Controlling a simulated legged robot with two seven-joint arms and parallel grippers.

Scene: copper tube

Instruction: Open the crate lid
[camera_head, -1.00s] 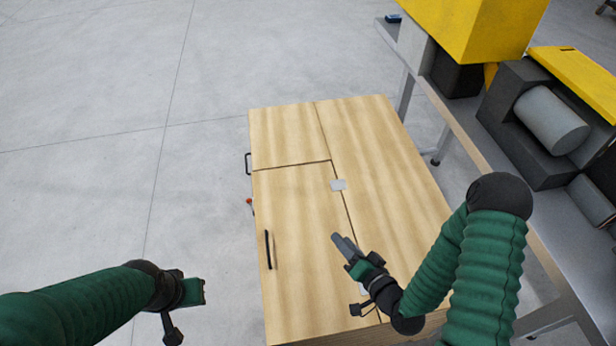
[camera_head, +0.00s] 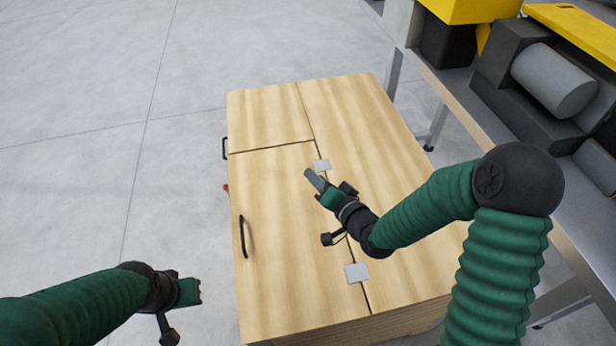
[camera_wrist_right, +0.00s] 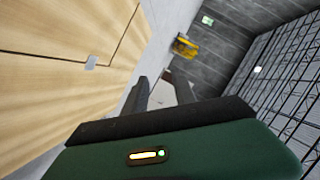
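A pale wooden crate (camera_head: 375,150) stands on the floor, its top split by seams into panels. The near-left panel, the lid (camera_head: 285,235), lies flat and shut. It has a black handle (camera_head: 246,237) near its left edge and two light metal hinge plates (camera_head: 321,165) (camera_head: 357,272) on its right seam. My right gripper (camera_head: 315,180) is above the lid near the far hinge plate, apart from the handle. Its two fingers show apart and empty in the right wrist view (camera_wrist_right: 162,93). My left gripper (camera_head: 198,292) is left of the crate; its fingers cannot be made out.
A metal table (camera_head: 455,95) with dark grey and yellow machine parts (camera_head: 555,80) stands along the right side, close to the crate. Another black handle (camera_head: 225,148) is on the crate's far-left side. Open concrete floor (camera_head: 90,150) lies to the left.

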